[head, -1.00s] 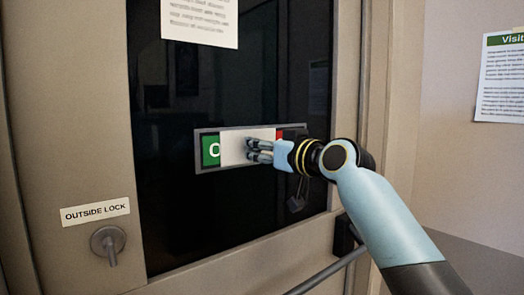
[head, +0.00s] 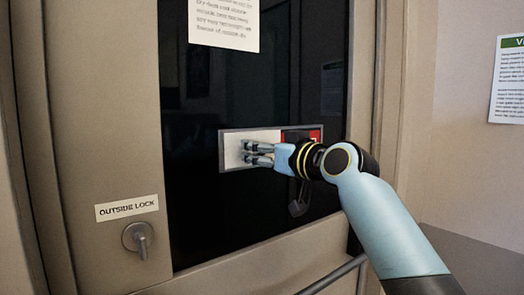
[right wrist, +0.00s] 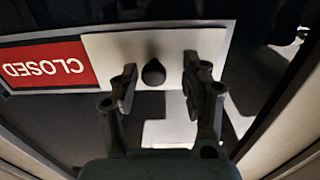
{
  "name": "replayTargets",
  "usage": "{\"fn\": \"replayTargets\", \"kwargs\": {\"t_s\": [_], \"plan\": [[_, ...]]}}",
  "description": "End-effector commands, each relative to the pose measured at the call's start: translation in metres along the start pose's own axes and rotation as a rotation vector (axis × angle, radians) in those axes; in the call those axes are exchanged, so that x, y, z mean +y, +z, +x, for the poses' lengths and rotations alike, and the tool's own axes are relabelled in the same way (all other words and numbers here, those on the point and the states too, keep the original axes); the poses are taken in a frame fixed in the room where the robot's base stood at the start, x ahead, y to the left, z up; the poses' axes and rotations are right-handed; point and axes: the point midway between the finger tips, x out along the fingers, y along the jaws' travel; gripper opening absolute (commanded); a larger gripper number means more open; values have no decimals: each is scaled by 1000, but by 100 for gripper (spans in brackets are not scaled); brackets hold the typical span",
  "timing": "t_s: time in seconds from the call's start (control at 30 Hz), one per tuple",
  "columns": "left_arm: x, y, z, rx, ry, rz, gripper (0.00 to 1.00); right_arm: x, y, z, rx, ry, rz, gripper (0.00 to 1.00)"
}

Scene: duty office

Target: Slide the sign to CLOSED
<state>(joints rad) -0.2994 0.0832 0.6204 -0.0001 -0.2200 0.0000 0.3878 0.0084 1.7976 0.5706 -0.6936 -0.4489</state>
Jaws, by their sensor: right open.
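The sign on the door's dark glass has a grey frame, a white sliding cover (head: 231,152) and a red panel (head: 315,136). The cover is at the left end in the head view. In the right wrist view, the cover (right wrist: 107,58) sits beside the uncovered red panel (right wrist: 45,64), which reads CLOSED upside down. No green shows. My right gripper (head: 253,153) is at the cover, its fingers open. In the right wrist view, a dark knob (right wrist: 153,73) on the cover lies between the fingertips; contact cannot be told. My left gripper is out of view.
An OUTSIDE LOCK label (head: 127,207) and a lever handle (head: 138,240) are at the door's lower left. A paper notice (head: 224,22) is above the sign. A push bar (head: 335,274) runs below. A visitor notice (head: 508,80) hangs on the right wall.

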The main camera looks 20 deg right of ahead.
Motion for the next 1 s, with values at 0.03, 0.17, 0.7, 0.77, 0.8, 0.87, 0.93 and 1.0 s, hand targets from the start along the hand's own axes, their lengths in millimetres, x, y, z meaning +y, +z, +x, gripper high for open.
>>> {"fn": "replayTargets", "kwargs": {"t_s": [0.03,0.17,0.7,0.77,0.8,0.87,0.93,1.0], "plan": [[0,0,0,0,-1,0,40,0,0,0,0,0,-1,46],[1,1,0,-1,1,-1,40,1,0,-5,1,1,-2,46],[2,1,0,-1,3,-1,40,0,1,-107,-3,1,-4,46],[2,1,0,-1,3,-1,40,-1,1,-113,-1,0,-3,46],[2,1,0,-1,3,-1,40,-1,1,-116,-1,0,-2,46],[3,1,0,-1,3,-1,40,-1,0,-118,0,-1,-1,46],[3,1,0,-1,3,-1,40,-1,0,-120,1,-1,-1,46],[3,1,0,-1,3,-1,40,-1,0,-120,1,-1,0,46]]}}
